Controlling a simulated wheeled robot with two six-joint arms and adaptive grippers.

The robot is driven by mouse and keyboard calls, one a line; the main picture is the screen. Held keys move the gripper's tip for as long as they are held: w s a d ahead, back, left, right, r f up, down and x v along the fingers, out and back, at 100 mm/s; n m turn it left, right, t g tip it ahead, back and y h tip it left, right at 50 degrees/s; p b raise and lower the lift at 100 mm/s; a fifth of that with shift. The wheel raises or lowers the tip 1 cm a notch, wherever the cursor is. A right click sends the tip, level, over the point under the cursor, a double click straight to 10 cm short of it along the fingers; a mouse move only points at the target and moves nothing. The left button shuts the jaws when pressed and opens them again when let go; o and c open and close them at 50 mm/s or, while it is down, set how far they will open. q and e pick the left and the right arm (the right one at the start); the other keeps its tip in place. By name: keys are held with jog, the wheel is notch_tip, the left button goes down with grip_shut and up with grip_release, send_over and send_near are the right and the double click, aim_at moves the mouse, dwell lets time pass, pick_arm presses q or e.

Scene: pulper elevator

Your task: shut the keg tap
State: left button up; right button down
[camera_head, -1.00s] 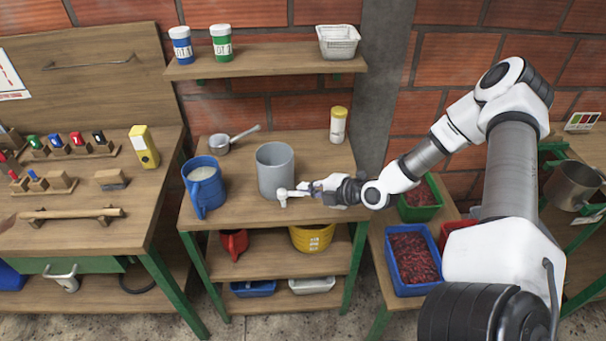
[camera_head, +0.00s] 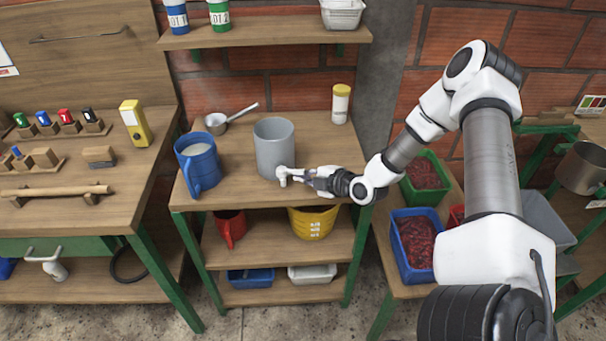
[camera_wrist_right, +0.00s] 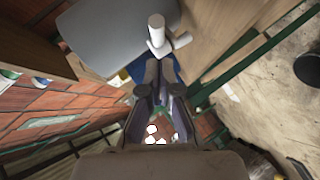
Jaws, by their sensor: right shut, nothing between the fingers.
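The grey keg (camera_head: 268,146) stands upright on the middle table. Its white tap (camera_head: 284,177) sticks out low on the keg's front right side. My right gripper (camera_head: 306,177) is shut and empty, with its fingertips right beside the tap. In the right wrist view the tap (camera_wrist_right: 156,32) is just beyond the fingertips of the gripper (camera_wrist_right: 160,66), in front of the grey keg (camera_wrist_right: 105,38). I cannot tell whether the fingertips touch the tap. My left gripper does not show.
A blue jug (camera_head: 200,165) stands left of the keg, with a small saucepan (camera_head: 217,123) behind it. A yellow-lidded jar (camera_head: 341,103) is at the back right. Crates of red cherries (camera_head: 416,243) stand to the right, under my arm. The table front (camera_head: 238,196) is clear.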

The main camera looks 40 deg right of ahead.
jog(key=shift+w+d+f, duration=0.6)
jog(key=shift+w+d, duration=0.05)
jog(key=shift+d, duration=0.1)
jog(key=shift+a, duration=0.1)
jog(key=shift+w+d+r+p, duration=0.1)
jog(key=shift+d+r+p, duration=0.1)
jog(key=shift+p, duration=0.1)
jog(key=shift+w+d+p, duration=0.5)
jog(key=shift+d+p, duration=0.2)
jog(key=shift+d, duration=0.05)
jog(key=shift+f, duration=0.2)
jog(key=shift+a, duration=0.1)
